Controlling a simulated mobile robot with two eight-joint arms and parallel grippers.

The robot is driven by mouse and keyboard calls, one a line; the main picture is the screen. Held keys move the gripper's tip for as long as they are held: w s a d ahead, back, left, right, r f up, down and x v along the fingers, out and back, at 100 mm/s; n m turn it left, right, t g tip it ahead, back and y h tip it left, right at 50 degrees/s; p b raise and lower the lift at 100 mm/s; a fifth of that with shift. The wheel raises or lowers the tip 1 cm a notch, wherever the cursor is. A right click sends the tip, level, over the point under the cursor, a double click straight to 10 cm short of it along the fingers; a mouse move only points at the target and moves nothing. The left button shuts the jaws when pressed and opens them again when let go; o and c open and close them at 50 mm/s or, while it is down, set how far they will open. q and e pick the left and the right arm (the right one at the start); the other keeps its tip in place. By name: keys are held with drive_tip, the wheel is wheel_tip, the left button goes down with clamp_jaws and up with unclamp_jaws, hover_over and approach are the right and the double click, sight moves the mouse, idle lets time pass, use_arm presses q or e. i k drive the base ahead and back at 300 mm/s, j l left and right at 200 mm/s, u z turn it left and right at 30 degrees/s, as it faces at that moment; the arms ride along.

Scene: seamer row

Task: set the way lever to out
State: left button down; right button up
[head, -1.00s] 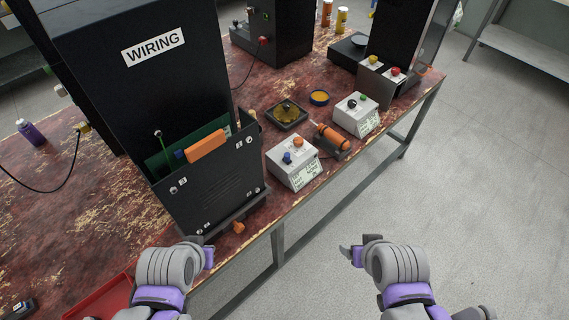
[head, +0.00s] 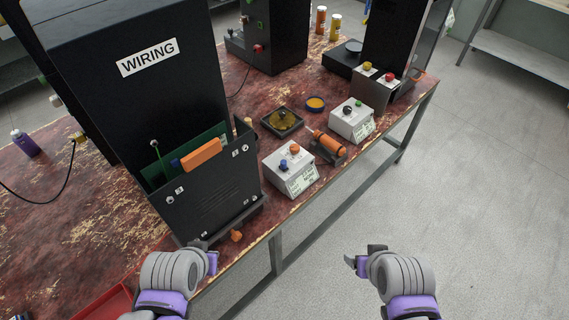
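No lever is labelled in a way I can read, so I cannot tell which part is the way lever. My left gripper (head: 212,263) is near the bench's front edge, below the orange knob. My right gripper (head: 358,263) is over the floor, clear of the bench. Neither visibly holds anything.
An orange cylinder on a stand (head: 328,142) sits between the grey boxes. A red tray (head: 102,303) is at lower left.

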sight(283, 166)
drive_tip(key=i+l+z, duration=0.1)
drive_tip(key=i+l, duration=0.2)
drive_tip(key=l, duration=0.15)
drive_tip(key=i+l, duration=0.35)
drive_tip(key=k+l+z, duration=0.05)
drive_tip(key=l, duration=0.05)
